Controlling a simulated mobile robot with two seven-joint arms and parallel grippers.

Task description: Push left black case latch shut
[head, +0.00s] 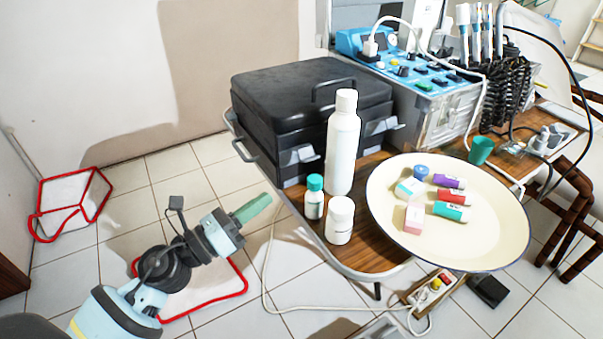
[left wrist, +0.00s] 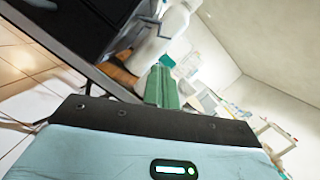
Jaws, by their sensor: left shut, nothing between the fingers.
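The black case (head: 310,95) sits closed-looking on the wooden table, its top handle toward its front edge. It also fills the upper left of the left wrist view (left wrist: 62,28). A grey left latch (head: 303,155) shows low on its front, behind the small bottle; I cannot tell whether it is shut. A second latch (head: 391,124) is farther right, beside the tall white bottle. My left gripper (head: 253,207), with green fingers, is shut and empty, in front of and below the case, apart from the latch. Its fingers show in the left wrist view (left wrist: 160,87). My right gripper is not in view.
A tall white bottle (head: 343,145), a teal-capped bottle (head: 314,200) and a white jar (head: 339,222) stand before the case. A blue dental unit (head: 425,75) stands behind. Floor left of the table is mostly free.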

